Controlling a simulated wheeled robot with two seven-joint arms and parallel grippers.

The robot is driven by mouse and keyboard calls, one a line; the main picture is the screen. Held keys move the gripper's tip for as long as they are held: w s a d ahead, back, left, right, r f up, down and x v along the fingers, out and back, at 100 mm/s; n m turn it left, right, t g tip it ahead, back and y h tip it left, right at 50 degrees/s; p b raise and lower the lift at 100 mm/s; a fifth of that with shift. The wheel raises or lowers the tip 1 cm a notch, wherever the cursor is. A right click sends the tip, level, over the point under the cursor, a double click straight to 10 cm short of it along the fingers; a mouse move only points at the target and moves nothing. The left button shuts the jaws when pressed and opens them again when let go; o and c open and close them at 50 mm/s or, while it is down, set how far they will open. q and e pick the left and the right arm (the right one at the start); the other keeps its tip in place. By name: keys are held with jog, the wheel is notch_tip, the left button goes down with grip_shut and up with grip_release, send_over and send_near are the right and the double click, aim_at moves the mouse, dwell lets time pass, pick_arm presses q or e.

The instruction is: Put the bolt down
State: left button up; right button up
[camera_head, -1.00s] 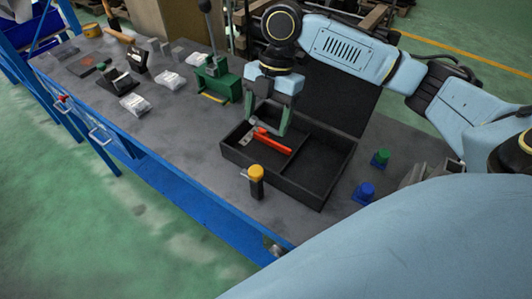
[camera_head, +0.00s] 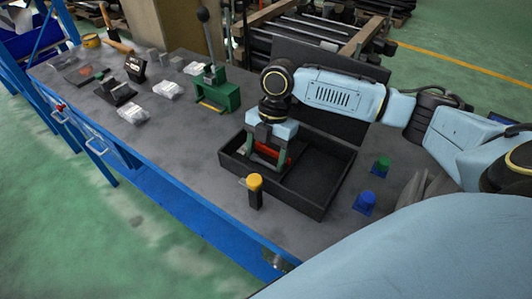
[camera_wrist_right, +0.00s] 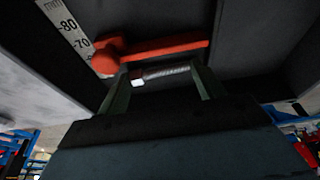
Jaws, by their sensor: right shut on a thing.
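My right gripper (camera_head: 267,163) is down inside the left part of the black tray (camera_head: 284,202), over the red tool. In the right wrist view its two fingers (camera_wrist_right: 163,82) are shut on a short threaded metal bolt (camera_wrist_right: 168,72), held crosswise between the tips. The bolt lies close to the red tool (camera_wrist_right: 160,48); I cannot tell whether it touches the tool or the tray floor. In the head view the gripper hides the bolt and covers part of the red tool. My left gripper is not in view.
A black post with a yellow cap (camera_head: 255,188) stands just in front of the tray. A blue button piece (camera_head: 366,202) and a green one (camera_head: 381,166) stand to the right. A green lever press (camera_head: 216,92) stands behind left. The tray's right compartment looks empty.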

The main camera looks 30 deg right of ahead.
jog(key=o, duration=0.7)
jog(key=shift+f, duration=0.1)
jog(key=shift+o, duration=0.2)
jog(key=p+v, duration=0.1)
jog(key=v, duration=1.1)
